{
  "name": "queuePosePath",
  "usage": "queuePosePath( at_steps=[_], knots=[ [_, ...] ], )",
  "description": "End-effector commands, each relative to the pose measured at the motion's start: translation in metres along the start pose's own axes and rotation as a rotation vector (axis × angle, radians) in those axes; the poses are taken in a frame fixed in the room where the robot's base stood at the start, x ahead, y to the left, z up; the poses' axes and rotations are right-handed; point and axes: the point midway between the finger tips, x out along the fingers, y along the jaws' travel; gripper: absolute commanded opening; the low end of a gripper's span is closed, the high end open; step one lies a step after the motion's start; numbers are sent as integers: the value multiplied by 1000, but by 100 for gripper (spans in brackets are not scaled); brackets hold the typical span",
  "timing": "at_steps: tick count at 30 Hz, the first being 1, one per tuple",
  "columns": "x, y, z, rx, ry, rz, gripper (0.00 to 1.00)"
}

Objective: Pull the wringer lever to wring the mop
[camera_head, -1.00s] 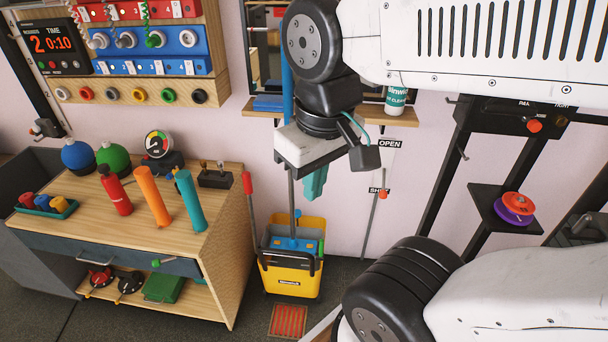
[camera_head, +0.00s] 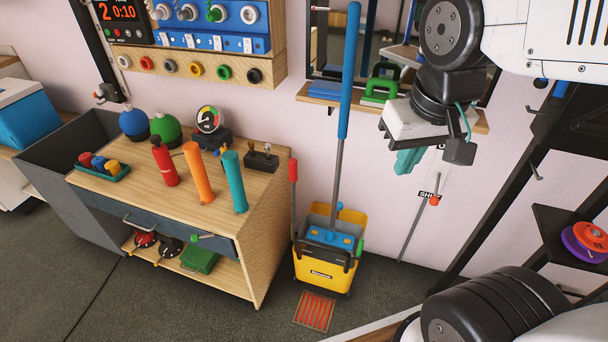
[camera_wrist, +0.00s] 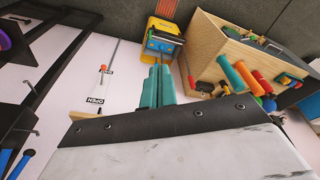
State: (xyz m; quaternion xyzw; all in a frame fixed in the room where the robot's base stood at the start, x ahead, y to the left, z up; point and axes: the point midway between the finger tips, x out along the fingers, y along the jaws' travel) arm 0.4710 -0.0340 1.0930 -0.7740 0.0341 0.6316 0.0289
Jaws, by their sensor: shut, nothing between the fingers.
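The yellow mop bucket (camera_head: 320,271) stands on the floor against the pink wall, right of the wooden bench. A thin lever with a red grip (camera_head: 293,170) rises upright at its left side. The mop, with a long blue handle (camera_head: 349,70), stands upright in the bucket; its head is hidden. A blue wringer part (camera_head: 333,240) sits at the bucket's top. My gripper (camera_head: 408,162) has teal fingers, shut and empty, right of the mop and above the bucket, apart from the lever. The wrist view shows the fingers (camera_wrist: 157,88) pointing toward the bucket (camera_wrist: 168,28).
The wooden bench (camera_head: 262,230) holds orange and teal cylinders, a red bottle and a gauge. A wall shelf (camera_head: 305,93) runs behind the mop. A wall rod with a red knob (camera_head: 434,201) is right of the bucket. A red grate (camera_head: 314,311) lies on the floor before it.

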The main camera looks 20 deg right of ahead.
Motion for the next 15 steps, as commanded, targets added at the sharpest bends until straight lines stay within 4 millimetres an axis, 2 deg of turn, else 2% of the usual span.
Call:
queuePosePath(
  at_steps=[3, 9, 15],
  knots=[
    [28, 1, -60, 103, 90, 3, 0],
    [85, 1, -162, 290, 283, -36, 0],
    [152, -2, -246, 461, 466, -133, 0]
  ],
)
